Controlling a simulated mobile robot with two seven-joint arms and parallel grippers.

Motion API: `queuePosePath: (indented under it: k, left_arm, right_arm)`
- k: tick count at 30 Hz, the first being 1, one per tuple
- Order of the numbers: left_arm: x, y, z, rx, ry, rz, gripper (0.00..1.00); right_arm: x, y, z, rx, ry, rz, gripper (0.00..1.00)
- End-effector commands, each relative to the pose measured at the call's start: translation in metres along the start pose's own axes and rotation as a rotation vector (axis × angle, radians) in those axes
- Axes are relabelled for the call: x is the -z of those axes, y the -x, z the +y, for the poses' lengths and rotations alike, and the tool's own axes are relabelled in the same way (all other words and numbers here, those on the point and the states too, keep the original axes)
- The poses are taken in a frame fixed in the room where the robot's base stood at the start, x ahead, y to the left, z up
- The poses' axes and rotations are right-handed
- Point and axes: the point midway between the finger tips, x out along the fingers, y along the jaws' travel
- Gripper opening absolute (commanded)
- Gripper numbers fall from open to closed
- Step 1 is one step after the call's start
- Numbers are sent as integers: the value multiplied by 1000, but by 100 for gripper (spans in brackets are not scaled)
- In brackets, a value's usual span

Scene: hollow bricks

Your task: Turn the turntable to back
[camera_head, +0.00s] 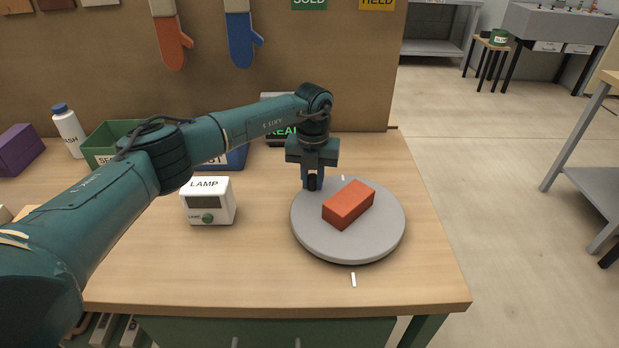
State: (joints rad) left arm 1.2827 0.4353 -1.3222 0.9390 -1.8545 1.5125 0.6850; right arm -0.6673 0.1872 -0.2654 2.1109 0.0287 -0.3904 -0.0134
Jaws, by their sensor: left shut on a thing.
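The turntable (375,235) is a round grey disc on the wooden table, right of the middle. An orange-red brick (349,205) lies on it, set at a slant, its long side running from lower left to upper right. My left gripper (312,184) points down at the disc's back left rim, left of the brick and apart from it. It is shut on a small dark part at the turntable's rim; the fingers hide most of that part. My right gripper is out of view.
A white lamp box (208,202) with a green knob stands left of the turntable, under my left arm. The table's right front is clear.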

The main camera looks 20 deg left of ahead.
Motion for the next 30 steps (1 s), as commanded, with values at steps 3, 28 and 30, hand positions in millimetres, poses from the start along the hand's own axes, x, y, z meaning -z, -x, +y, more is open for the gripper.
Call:
queuePosePath:
  k: [3,28,30]
  left_arm:
    - [0,0,2,-3,4,3,0]
    - [-1,14,1,0,2,-1,41]
    - [0,26,0,0,1,-1,41]
  right_arm:
    - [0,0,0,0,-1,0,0]
    - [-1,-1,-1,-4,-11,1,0]
    - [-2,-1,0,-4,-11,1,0]
